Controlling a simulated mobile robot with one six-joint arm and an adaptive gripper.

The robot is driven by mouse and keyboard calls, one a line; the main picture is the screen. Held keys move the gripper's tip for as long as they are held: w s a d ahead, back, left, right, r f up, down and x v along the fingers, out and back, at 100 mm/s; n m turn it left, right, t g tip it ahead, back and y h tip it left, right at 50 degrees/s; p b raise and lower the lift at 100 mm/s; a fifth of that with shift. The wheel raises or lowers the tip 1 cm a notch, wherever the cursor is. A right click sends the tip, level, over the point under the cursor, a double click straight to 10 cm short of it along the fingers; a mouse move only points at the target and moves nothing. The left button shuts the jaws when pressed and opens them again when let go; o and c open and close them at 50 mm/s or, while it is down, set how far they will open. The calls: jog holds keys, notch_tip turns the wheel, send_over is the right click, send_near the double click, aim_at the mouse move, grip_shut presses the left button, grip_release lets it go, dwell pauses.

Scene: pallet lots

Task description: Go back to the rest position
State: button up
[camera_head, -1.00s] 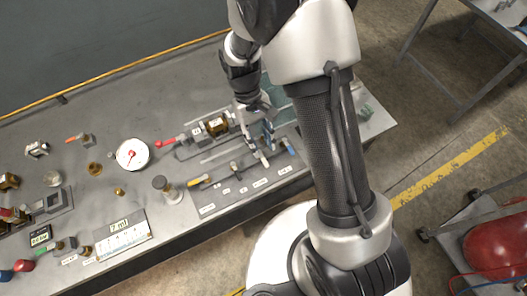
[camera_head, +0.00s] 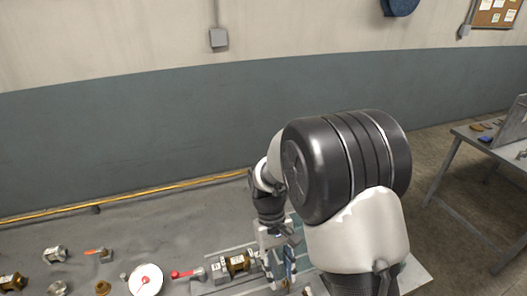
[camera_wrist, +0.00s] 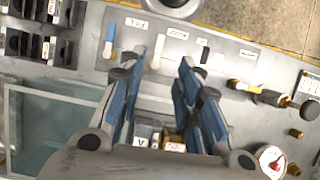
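My gripper (camera_head: 278,252) hangs over the grey workbench (camera_head: 120,225), partly hidden by my arm in the head view. In the wrist view my gripper (camera_wrist: 163,72) shows two blue-padded fingers spread apart with nothing held between them. A brass fitting (camera_head: 237,264) sits in a holder on the bench, just left of my gripper in the head view.
A round white dial (camera_head: 145,281) and a red-handled piece (camera_head: 187,273) stand left of the brass fitting. Small parts lie further left. A wall (camera_head: 120,130) rises behind the bench. Another table (camera_head: 485,150) stands at the right, with open floor between.

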jog(key=s+d+r+m+t+y+b, duration=0.1)
jog(key=s+d+r+t, duration=0.1)
jog(key=r, duration=0.4)
jog(key=s+d+r+m+t, duration=0.1)
jog(key=s+d+r+t, duration=0.15)
jog(key=r, duration=0.45)
jog(key=s+d+r+t, duration=0.1)
jog(key=s+r+t, duration=0.1)
jog(key=s, duration=0.3)
jog(key=s+d+r+m+t+b, duration=0.1)
jog(key=s+d+r+t, duration=0.1)
jog(key=s, duration=0.4)
jog(key=shift+s+r, duration=0.15)
jog(key=shift+r, duration=0.3)
